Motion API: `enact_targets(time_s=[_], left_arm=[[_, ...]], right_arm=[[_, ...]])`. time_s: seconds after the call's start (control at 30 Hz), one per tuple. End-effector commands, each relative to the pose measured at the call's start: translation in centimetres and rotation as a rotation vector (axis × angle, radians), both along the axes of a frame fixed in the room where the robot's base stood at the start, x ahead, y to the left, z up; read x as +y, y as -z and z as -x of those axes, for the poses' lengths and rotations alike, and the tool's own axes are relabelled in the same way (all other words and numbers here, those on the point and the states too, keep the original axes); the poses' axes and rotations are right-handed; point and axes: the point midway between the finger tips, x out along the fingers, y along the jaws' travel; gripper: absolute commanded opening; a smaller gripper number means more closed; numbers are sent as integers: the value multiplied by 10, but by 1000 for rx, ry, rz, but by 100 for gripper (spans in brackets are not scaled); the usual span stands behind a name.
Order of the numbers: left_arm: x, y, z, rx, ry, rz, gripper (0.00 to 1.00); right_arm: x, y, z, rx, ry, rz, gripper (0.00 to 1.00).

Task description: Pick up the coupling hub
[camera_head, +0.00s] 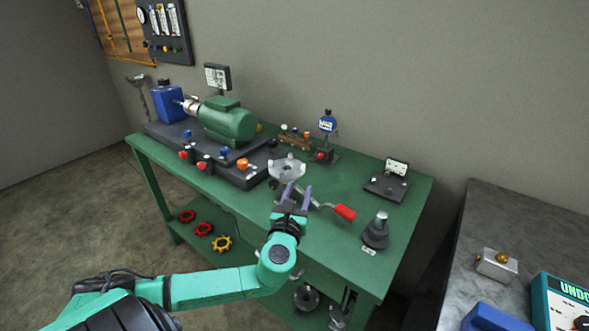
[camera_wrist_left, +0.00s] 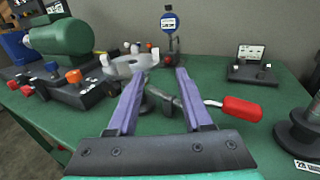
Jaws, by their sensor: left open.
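A silver, notched metal disc (camera_head: 287,167) that looks like the coupling hub sits on the green workbench (camera_head: 355,235), in front of the green motor's right end. It also shows in the left wrist view (camera_wrist_left: 128,66), beyond my fingertips. My left gripper (camera_head: 297,191) is open and empty. Its two purple fingers point toward the hub, and the hub appears apart from them. In the left wrist view the hub lies beyond and slightly left of the left gripper (camera_wrist_left: 158,78). A red-handled tool (camera_head: 344,212) lies just right of the fingers, its metal part showing between them. My right gripper is not in view.
The green motor (camera_head: 229,121) and a dark fixture with coloured knobs (camera_head: 242,165) stand left. A blue dial gauge (camera_head: 327,123) stands behind, a small panel (camera_head: 387,182) and dark cone-shaped stand (camera_head: 376,232) to the right. A grey bench (camera_head: 510,220) is far right.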

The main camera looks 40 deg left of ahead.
Motion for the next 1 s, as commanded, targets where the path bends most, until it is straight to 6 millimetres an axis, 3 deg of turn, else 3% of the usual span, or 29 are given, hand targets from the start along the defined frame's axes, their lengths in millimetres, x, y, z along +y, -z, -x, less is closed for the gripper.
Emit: enact_targets(time_s=[0.2, 0.6, 0.87, 1.0], left_arm=[[26, -2, -51, -4, -4, 3, 50], [58, 1, -107, -1, -3, 5, 50], [60, 1, -111, 1, -1, 4, 50], [60, 1, -111, 1, -1, 4, 0]], right_arm=[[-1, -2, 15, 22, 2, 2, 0], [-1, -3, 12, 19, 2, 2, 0], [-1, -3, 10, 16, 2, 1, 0], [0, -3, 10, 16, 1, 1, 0]])
